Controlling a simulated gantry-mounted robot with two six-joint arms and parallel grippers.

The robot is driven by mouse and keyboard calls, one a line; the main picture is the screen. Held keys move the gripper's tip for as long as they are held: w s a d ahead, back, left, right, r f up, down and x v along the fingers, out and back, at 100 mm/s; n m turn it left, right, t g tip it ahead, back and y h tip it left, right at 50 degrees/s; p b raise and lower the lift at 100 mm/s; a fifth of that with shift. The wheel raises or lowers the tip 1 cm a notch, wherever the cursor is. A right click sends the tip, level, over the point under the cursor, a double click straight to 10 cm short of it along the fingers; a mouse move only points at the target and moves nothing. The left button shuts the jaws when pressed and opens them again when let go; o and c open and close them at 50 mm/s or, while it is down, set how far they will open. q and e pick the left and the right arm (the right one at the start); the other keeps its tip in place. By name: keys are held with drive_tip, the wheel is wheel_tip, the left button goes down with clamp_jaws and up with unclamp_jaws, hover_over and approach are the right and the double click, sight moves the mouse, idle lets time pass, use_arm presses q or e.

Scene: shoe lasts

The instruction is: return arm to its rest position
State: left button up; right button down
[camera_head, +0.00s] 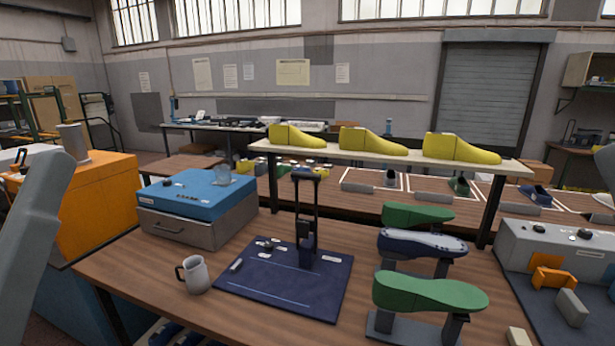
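A large pale grey link of my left arm (32,240) stands at the left edge of the head view. Its gripper is out of the frame. My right gripper is not in view either. Three yellow shoe lasts (296,136) (372,141) (461,148) sit in a row on a raised shelf (330,154). At the right of the wooden table (150,262), a green last (430,293) rests sole up on a grey stand. Behind it are a dark blue and white shoe (421,243) and another green last (418,215).
A dark blue mat (285,290) with a black upright device (307,225) lies mid-table. A blue-topped box (198,195) is behind. An orange cabinet (95,200) is at left, and a grey machine (560,250) at right.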

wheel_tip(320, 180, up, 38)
drive_tip(key=p, duration=3.8)
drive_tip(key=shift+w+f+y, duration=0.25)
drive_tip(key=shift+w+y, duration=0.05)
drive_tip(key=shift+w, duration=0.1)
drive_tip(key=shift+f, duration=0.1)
